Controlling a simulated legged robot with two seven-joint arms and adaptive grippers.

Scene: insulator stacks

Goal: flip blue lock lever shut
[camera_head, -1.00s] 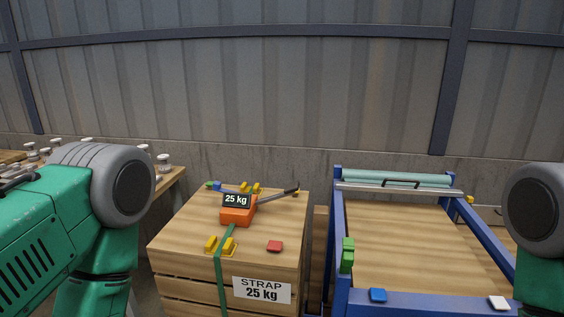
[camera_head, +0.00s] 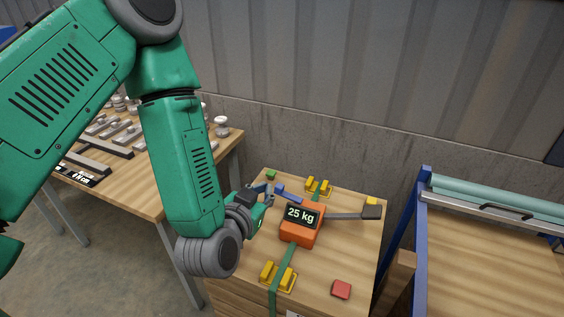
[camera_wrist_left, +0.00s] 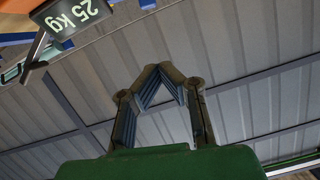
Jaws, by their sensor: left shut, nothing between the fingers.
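The blue lock lever (camera_head: 289,195) lies low on the crate top, left of the orange tensioner (camera_head: 301,233), whose display reads 25 kg. My left gripper (camera_head: 268,193) hangs over the crate's back left area, just left of the lever, with its fingers shut and empty. I cannot tell whether they touch the lever. In the left wrist view the finger tips (camera_wrist_left: 165,72) come together with nothing between them, and the 25 kg display (camera_wrist_left: 72,14) is at the top left. My right gripper is out of view.
A green strap (camera_head: 284,270) runs through yellow guides (camera_head: 278,277) on the wooden crate. A dark-ended handle (camera_head: 352,214) sticks out to the right. A red block (camera_head: 341,289) sits in front. A blue frame (camera_head: 421,245) stands right; a parts table (camera_head: 150,200) stands left.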

